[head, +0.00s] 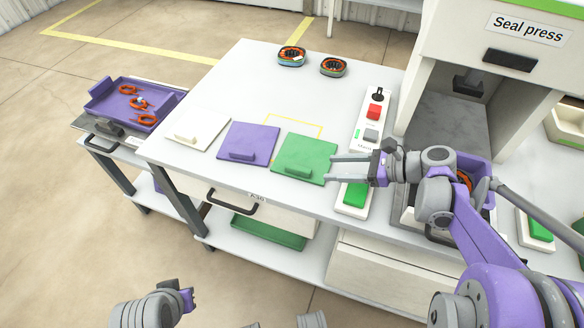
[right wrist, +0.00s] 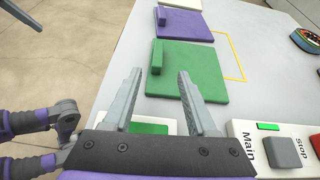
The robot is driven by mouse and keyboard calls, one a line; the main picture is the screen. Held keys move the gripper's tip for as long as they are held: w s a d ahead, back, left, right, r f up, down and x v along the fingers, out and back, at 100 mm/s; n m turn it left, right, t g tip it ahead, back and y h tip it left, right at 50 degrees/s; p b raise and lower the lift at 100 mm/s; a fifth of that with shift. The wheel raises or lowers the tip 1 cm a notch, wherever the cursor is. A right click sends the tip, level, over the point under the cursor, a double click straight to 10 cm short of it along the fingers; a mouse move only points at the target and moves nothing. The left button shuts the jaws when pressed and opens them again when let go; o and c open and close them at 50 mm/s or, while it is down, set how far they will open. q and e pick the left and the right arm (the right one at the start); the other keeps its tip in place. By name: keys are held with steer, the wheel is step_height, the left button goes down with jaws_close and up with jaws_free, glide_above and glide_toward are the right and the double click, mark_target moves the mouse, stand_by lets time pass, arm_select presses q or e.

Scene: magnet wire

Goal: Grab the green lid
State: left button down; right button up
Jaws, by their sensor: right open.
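The green lid (head: 311,153) is a flat square plate with a raised bar handle (head: 297,172) along its front edge. It lies on the white table, to the right of a purple lid (head: 252,139). My right gripper (head: 332,169) is open and empty, with its fingers pointing left at the lid's right side. In the right wrist view, the green lid (right wrist: 205,70) lies beyond the fingertips (right wrist: 160,74), and its handle (right wrist: 156,56) lines up with the gap between them. The fingers are not around the handle. Of my left arm, only a grey and purple part shows, without fingers.
A white lid (head: 197,128) lies left of the purple one. The button strip (head: 371,118) stands close behind my right gripper, and the seal press (head: 490,60) is at the right. Two round coils (head: 291,56) sit at the back. A purple tray (head: 103,101) is far left.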

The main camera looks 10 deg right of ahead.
mark_target(297, 168)
steer(key=shift+w, duration=0.25)
steer(key=x, duration=0.5)
steer(key=shift+a+r+b, duration=0.1)
steer(key=shift+b, duration=0.25)
steer(key=x, duration=0.4)
steer(key=shift+s+a+b, duration=0.2)
steer(key=shift+a+b, duration=0.15)
steer(key=shift+b, duration=0.05)
steer(key=shift+w+a, duration=0.25)
steer(key=shift+a, duration=0.1)
jaws_close()
